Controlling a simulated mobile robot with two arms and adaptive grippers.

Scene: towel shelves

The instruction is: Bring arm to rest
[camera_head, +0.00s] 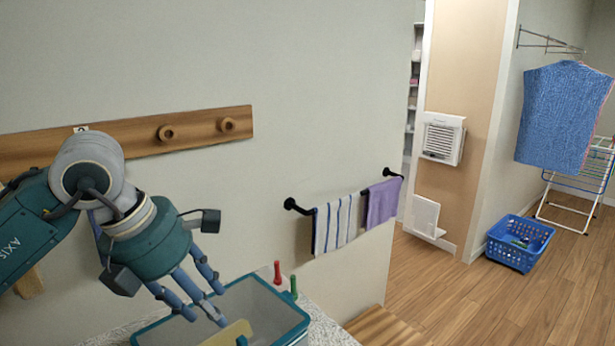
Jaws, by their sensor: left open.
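My left gripper (203,297) is teal with blue-grey fingers. It points down over a grey bin with a teal rim (291,319) at the bottom of the head view. Its fingers are spread apart, and I see nothing held between them. A yellowish flat piece (230,334) shows at the bin's near side, just below the fingertips; I cannot tell whether they touch it. My left arm comes in from the left in front of the wall. My right gripper is not in view.
A wooden peg rail (195,132) runs along the wall behind my arm. A black towel bar (292,204) holds a striped towel (335,224) and a purple towel (382,202). A blue basket (519,243) and drying rack (590,172) stand at right. Open wooden floor lies between.

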